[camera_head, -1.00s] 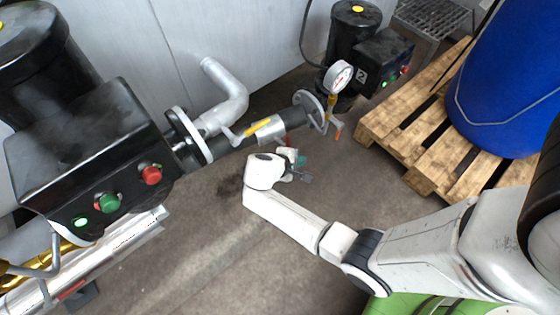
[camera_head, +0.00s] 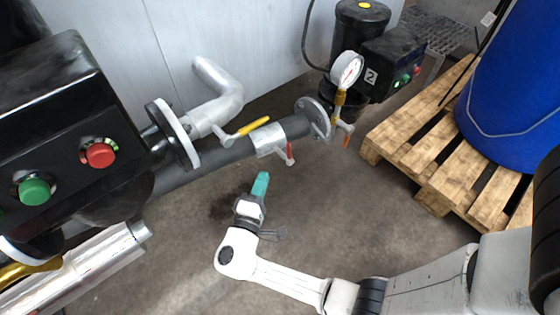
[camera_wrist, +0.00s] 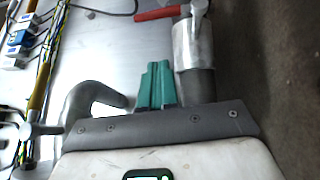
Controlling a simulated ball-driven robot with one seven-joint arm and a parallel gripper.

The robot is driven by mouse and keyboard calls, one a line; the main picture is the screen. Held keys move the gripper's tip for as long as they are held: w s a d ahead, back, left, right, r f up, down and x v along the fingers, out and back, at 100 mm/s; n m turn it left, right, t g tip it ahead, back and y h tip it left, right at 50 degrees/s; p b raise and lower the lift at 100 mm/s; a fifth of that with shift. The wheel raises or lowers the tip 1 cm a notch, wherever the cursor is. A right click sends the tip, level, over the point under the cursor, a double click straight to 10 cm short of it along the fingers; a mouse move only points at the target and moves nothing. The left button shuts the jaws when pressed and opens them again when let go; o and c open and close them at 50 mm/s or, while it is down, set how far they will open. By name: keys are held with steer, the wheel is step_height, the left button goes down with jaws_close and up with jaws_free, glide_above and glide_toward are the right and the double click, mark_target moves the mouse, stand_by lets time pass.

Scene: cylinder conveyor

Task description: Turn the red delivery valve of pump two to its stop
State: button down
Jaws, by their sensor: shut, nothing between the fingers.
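The red valve handle (camera_head: 290,153) sits on a silver valve body (camera_head: 268,139) on the dark pipe leading to the pump marked 2 (camera_head: 384,66). In the wrist view the red handle (camera_wrist: 160,13) lies crosswise to the pipe, at the top, beyond my fingertips. The silver valve body (camera_wrist: 192,48) is right of my fingers there. My gripper (camera_head: 262,177) is below the pipe in the head view, left of the red handle and apart from it. Its teal fingers (camera_wrist: 155,66) are together and empty.
A pallet (camera_head: 440,160) with a blue drum (camera_head: 510,90) stands right. The floor (camera_head: 330,220) below the pipe is clear.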

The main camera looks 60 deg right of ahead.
mark_target(289, 154)
steer(key=d+b, duration=0.1)
steer(key=d, duration=0.7)
steer(key=shift+s+d+r, duration=0.15)
steer(key=shift+r, duration=0.3)
